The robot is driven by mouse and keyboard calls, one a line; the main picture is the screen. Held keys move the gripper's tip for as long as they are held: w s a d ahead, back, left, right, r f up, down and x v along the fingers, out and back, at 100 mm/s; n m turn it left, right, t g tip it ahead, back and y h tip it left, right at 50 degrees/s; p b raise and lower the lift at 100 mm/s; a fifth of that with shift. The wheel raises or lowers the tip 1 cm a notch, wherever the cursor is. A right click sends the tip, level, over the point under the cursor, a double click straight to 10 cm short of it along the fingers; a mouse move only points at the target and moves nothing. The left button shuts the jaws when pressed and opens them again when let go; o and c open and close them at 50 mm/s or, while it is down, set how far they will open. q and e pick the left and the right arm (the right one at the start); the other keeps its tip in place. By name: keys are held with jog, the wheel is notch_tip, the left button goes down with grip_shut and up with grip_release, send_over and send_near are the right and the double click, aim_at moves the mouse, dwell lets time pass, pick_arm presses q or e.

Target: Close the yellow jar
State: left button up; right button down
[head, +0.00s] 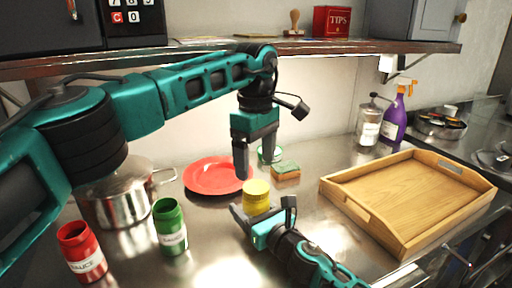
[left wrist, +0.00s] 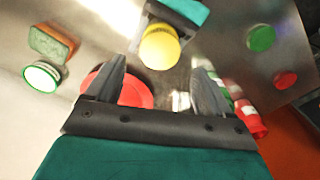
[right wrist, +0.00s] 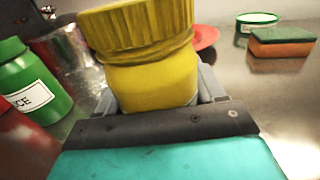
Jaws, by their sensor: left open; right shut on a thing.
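The yellow jar (head: 257,205) stands upright on the metal counter, and my right gripper (head: 262,222) is shut on its body from the front. The right wrist view shows the jar body (right wrist: 150,82) between the fingers. A wider, ribbed yellow lid (right wrist: 138,28) sits on top, looking slightly tilted; I cannot tell whether it is tight. My left gripper (head: 255,160) is open and empty, pointing down just above and behind the jar. In the left wrist view (left wrist: 158,80) the round yellow lid top (left wrist: 160,47) shows beyond the open fingers.
A red plate (head: 212,178), a sponge (head: 286,171) and a small green-rimmed container (head: 276,152) lie behind the jar. A green bottle (head: 170,228), a red bottle (head: 82,252) and a steel pot (head: 118,205) stand left. A wooden tray (head: 405,195) is right. A shelf (head: 340,47) runs above.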

pick_arm(q)
jog(key=n, duration=0.4)
jog(key=shift+r, duration=0.15)
jog(key=n, duration=0.5)
jog(key=shift+r+n, duration=0.2)
jog(key=shift+n, duration=0.1)
jog(key=n, duration=0.4)
jog(key=shift+r, duration=0.1)
jog(key=n, duration=0.3)
jog(key=shift+r+n, duration=0.15)
jog(key=shift+n, duration=0.25)
jog(key=n, duration=0.3)
jog(key=shift+r+n, duration=0.1)
jog(key=shift+n, duration=0.2)
jog(key=n, duration=0.5)
jog(key=shift+r+n, duration=0.2)
jog(key=shift+n, duration=0.1)
jog(key=n, duration=0.3)
jog(key=shift+r+n, duration=0.15)
jog(key=shift+n, duration=0.25)
jog(key=n, duration=0.4)
jog(key=shift+r, duration=0.1)
